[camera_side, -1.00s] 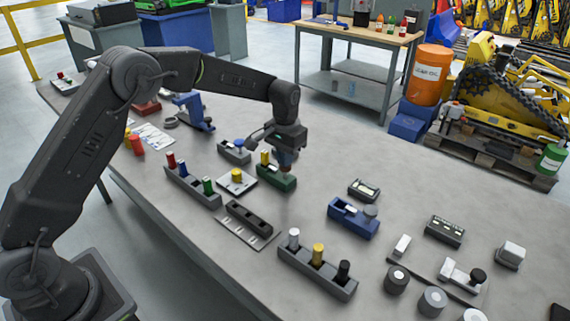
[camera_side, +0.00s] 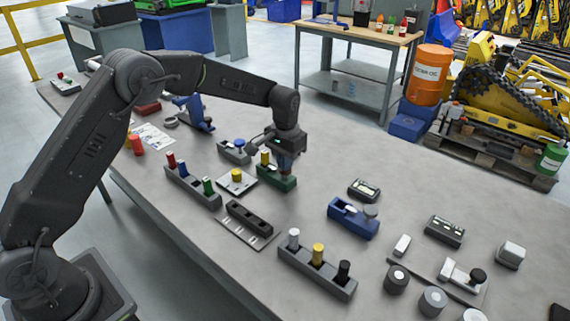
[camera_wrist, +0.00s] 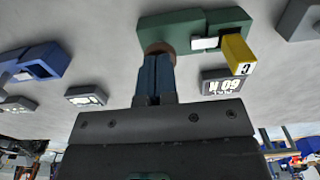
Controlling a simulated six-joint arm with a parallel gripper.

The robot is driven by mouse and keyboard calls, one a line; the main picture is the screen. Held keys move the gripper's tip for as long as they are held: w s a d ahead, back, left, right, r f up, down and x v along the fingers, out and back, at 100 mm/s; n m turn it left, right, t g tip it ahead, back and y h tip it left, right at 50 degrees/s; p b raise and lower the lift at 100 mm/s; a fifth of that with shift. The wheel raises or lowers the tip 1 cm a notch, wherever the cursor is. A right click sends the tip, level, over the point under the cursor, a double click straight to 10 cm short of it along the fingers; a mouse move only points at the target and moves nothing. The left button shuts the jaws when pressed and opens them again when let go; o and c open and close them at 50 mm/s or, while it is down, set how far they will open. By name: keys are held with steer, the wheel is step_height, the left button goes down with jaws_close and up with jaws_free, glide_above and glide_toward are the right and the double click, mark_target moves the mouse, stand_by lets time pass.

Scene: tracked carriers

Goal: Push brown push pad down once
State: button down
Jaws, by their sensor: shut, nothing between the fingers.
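The brown push pad (camera_wrist: 152,47) is on one end of a green block (camera_wrist: 183,28), mostly hidden behind my fingertips in the wrist view. My gripper (camera_wrist: 157,60) is shut and empty, pointing down at the pad. Its tips overlap the pad in the picture; I cannot tell whether they touch it or how far it is pressed. In the side view the green block (camera_side: 277,184) stands on the table below my gripper (camera_side: 286,168), and the pad is hard to make out. A yellow post (camera_side: 265,157) rises from the block's other end.
A white plate with a yellow button (camera_side: 236,175) and a grey unit with a blue knob (camera_side: 236,152) stand close by on the left. A block with red, blue and green posts (camera_side: 192,187) is farther left.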

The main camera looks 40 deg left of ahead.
steer(key=shift+r, duration=2.7)
steer(key=shift+s+r, duration=0.1)
steer(key=shift+r, duration=0.15)
steer(key=s+r+t, duration=0.3)
steer(key=s+r, duration=1.1)
steer(key=s, duration=0.2)
steer(key=s+a+f+t, duration=0.1)
steer(key=s+f+t, duration=0.1)
steer(key=s, duration=1.6)
steer(key=shift+t, duration=0.3)
